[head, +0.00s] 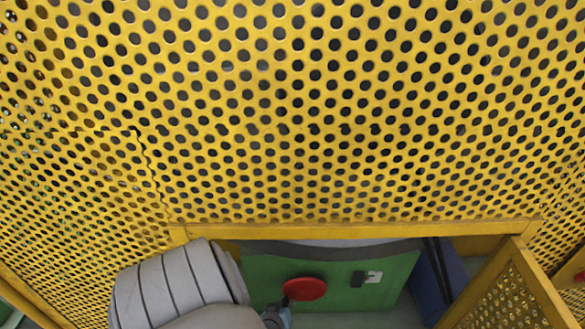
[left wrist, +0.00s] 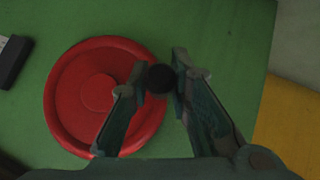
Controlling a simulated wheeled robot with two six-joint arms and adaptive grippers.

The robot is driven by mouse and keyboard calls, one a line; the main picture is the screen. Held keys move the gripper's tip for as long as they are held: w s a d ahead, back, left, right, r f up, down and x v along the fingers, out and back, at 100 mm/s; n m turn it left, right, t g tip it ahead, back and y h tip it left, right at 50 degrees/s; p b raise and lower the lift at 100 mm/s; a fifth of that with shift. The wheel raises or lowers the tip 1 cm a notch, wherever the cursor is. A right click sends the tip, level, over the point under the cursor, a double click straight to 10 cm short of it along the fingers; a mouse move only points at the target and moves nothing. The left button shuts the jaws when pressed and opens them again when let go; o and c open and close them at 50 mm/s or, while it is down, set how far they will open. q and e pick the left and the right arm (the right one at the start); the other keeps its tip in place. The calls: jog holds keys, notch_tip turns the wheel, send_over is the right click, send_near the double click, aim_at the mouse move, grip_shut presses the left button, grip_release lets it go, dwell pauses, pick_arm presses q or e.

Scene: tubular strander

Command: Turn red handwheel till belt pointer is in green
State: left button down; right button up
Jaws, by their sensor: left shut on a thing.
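The red handwheel (head: 305,289) is mounted on a green panel inside the yellow guard. In the left wrist view the red handwheel (left wrist: 75,90) fills the left half, with a dark round knob (left wrist: 161,79) at its right edge. My left gripper (left wrist: 162,72) is shut on this knob, one finger on each side. In the head view my left gripper (head: 280,308) is at the wheel's lower left, partly hidden by my arm. A small black and white piece (head: 367,278) right of the wheel may be the belt indicator; no pointer or green zone can be made out. My right gripper is not in view.
A yellow perforated guard (head: 300,130) fills most of the head view above the opening. A yellow mesh door (head: 510,295) stands open at the lower right. The green panel (head: 262,272) surrounds the wheel. A dark block (left wrist: 14,61) is at the left wrist view's left edge.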

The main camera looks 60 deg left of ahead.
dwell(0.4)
pick_arm(q)
jog(key=c, duration=1.5)
grip_release()
jog(key=shift+o, duration=0.2)
jog(key=shift+s+r, duration=0.1)
jog(key=shift+s+r, duration=0.1)
jog(key=shift+s+d+r, duration=0.15)
jog(key=shift+d, duration=0.05)
jog(key=s+d, duration=0.8)
jog(key=s, duration=0.1)
jog(key=shift+r, duration=0.1)
